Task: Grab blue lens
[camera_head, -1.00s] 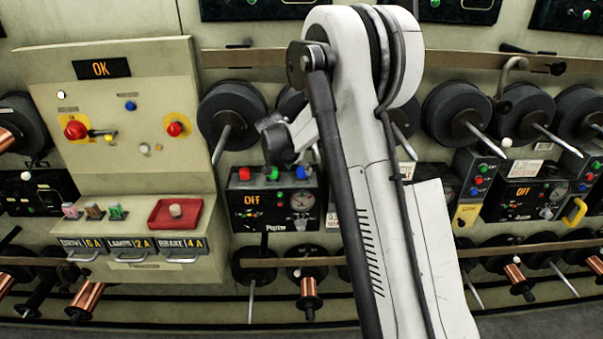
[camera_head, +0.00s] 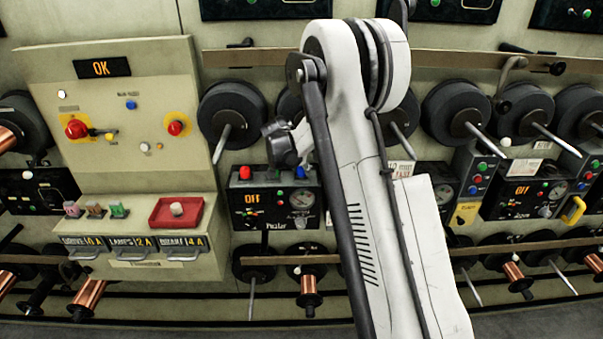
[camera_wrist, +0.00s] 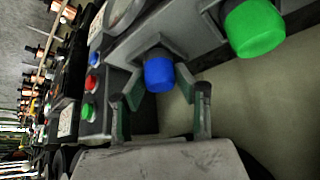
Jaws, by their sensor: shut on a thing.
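The blue lens (camera_wrist: 159,75) is a short ribbed cap on a grey mount. In the wrist view it sits between the two green-lined fingers of my gripper (camera_wrist: 165,97), which is shut on it. In the head view the blue lens (camera_head: 301,172) shows at the right end of the top of a black panel box (camera_head: 275,205) marked OFF. The lens is still at its mount. My gripper's dark wrist end (camera_head: 283,148) is just above the box; its fingertips are hard to make out there.
A green lens (camera_wrist: 255,30) stands close beside my gripper, and a red lens (camera_head: 244,172) is at the box's left end. A neighbouring panel with small red, green and blue lamps (camera_head: 478,180) is to the right. Dark spools (camera_head: 230,113) line the wall.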

